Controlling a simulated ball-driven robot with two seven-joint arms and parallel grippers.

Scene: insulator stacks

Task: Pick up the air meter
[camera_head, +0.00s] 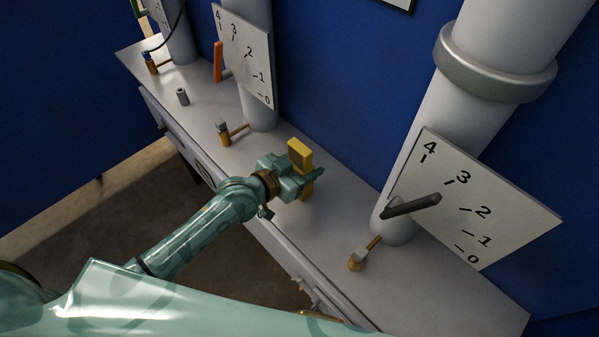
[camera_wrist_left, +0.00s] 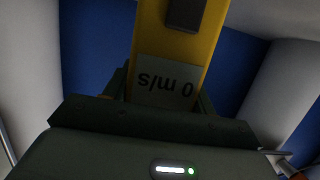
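The air meter (camera_head: 300,152) is a yellow, upright device over the grey bench top. In the left wrist view the yellow meter (camera_wrist_left: 205,45) fills the space between my fingers, and its grey display reads "0 m/s" upside down. My left gripper (camera_head: 296,178) is shut on its body, with a finger close against each side. The meter's top sticks up above the fingers and a yellow-brown lower part shows beneath them. I cannot tell whether its foot touches the bench. My right gripper is not in view.
Grey pipes with white dial plates stand behind, the nearest plate (camera_head: 475,203) at right. Small brass valves rise from the bench (camera_head: 335,255), one at right (camera_head: 357,258) and one at left (camera_head: 223,132). A small grey cylinder (camera_head: 182,96) stands further left. The wall is blue.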

